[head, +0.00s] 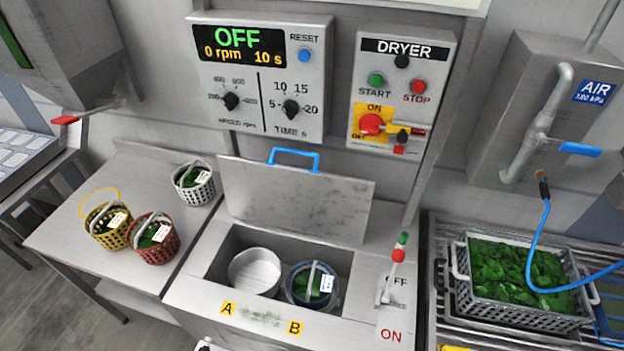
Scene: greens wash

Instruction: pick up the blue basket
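The blue basket (297,295) stands in the right-hand well of the open dryer (190,285), behind the label B. It holds dark green leaves, and its pale handle arches over the top. A white tag (327,284) hangs at its right side. The basket's lower part is hidden by the dryer's front edge.
An empty-looking white round cup (254,271) sits beside the basket, behind label A. The dryer lid (295,200) stands raised behind. Yellow (98,229), red (152,252) and white (190,190) baskets stand on the left table. A grey crate (515,314) of greens is at right.

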